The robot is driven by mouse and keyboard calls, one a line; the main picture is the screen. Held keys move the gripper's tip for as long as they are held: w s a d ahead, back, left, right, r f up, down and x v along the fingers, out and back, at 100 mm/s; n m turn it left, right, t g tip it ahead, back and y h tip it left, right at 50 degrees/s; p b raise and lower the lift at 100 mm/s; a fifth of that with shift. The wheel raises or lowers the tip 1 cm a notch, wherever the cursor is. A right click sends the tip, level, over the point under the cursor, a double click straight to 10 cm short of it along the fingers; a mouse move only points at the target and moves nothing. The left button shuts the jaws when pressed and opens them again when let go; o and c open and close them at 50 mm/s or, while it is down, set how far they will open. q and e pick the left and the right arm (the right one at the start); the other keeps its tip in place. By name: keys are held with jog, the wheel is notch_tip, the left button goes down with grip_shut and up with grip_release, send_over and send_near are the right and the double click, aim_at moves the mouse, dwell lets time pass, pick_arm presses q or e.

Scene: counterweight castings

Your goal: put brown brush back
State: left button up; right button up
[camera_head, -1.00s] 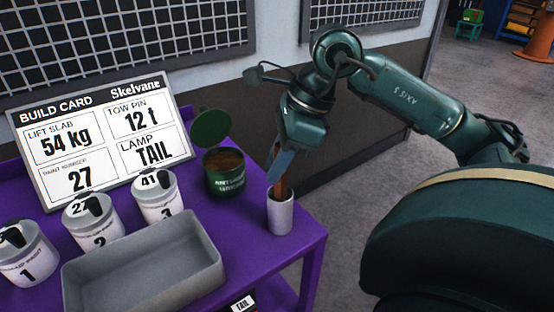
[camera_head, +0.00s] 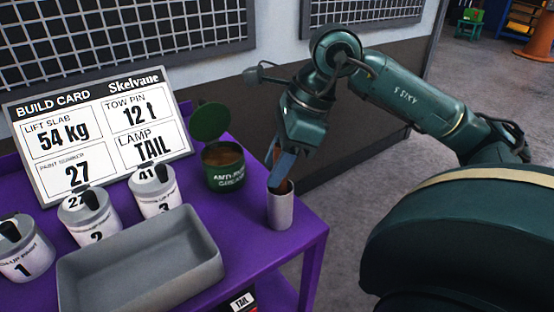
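The brown brush (camera_head: 287,187) shows only as a small brown part at the mouth of the light grey cup (camera_head: 281,210). Its lower part is hidden inside the cup, and the rest is mostly hidden by the fingers. The cup stands upright near the right corner of the purple cart top. My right gripper (camera_head: 280,174) points down with its fingertips at the cup's rim and appears shut on the brush. My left gripper is not in view.
An open green grease tin (camera_head: 224,173) stands behind and left of the cup. A grey tray (camera_head: 140,262), several numbered white pots (camera_head: 155,192) and the build card (camera_head: 100,145) fill the left. The purple cart's edge (camera_head: 308,240) is just right of the cup.

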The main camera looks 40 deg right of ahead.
jog(key=shift+o, duration=0.5)
jog(key=p+v, duration=0.2)
jog(key=v, duration=1.1)
jog(key=shift+r, duration=0.1)
